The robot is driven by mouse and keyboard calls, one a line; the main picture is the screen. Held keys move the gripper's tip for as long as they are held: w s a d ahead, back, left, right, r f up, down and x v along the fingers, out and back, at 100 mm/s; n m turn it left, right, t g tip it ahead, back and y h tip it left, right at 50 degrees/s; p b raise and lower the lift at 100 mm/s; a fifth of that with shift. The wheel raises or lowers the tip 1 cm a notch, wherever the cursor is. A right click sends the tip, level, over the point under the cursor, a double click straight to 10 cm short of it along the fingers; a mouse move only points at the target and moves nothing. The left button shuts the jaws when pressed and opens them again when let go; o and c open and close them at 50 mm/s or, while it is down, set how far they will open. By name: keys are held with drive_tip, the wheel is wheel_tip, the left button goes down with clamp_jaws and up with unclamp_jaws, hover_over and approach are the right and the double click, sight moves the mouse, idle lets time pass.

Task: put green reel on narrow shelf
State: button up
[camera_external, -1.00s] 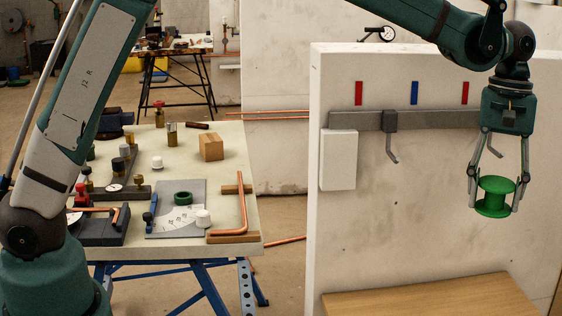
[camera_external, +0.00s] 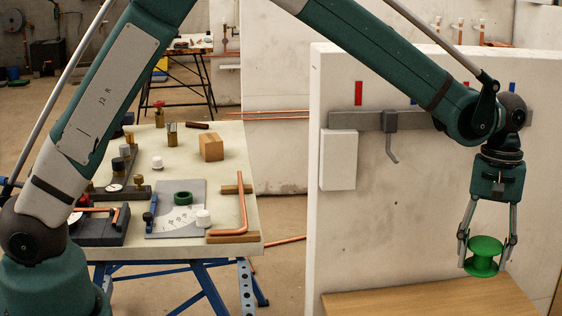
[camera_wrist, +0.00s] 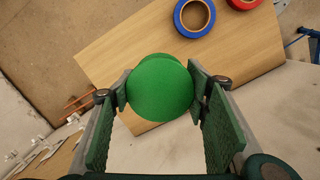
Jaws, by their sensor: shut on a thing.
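The green reel (camera_external: 483,268) is upright between the fingers of my gripper (camera_external: 484,256), which is shut on its sides. In the external view the reel hangs above the right part of a wooden shelf (camera_external: 400,300) in front of the white wall panel. In the wrist view the reel (camera_wrist: 160,88) sits between the two finger pads, and the wooden shelf (camera_wrist: 130,55) lies beyond it. A gap shows between reel and shelf in the external view. I cannot tell whether this wooden surface is the narrow shelf.
A blue reel (camera_wrist: 207,28) and a red reel (camera_wrist: 244,3) rest on the wooden surface near its top edge in the wrist view. A grey rail (camera_external: 350,120) with a hook (camera_external: 390,140) is on the panel. A cluttered workbench (camera_external: 235,180) stands left.

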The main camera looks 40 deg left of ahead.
wheel_tip(320, 180, down, 10)
drive_tip(key=shift+r+b, duration=0.1)
drive_tip(key=shift+b, duration=0.35)
drive_tip(key=shift+f, duration=2.1)
drive_tip(key=shift+f+b, duration=0.15)
drive_tip(key=shift+b, duration=0.2)
drive_tip(key=o, duration=0.9)
drive_tip(key=shift+w+a+r+p, duration=0.1)
drive_tip(key=shift+w+r+p, duration=0.1)
drive_tip(key=shift+r, duration=1.1)
drive_tip(key=shift+w+d+r+p, duration=0.1)
drive_tip(key=shift+r+p, duration=0.05)
drive_tip(key=shift+r, duration=1.15)
drive_tip(key=shift+w+a+r+p, duration=0.1)
drive_tip(key=shift+r+p, duration=0.1)
drive_tip(key=shift+r, duration=1.1)
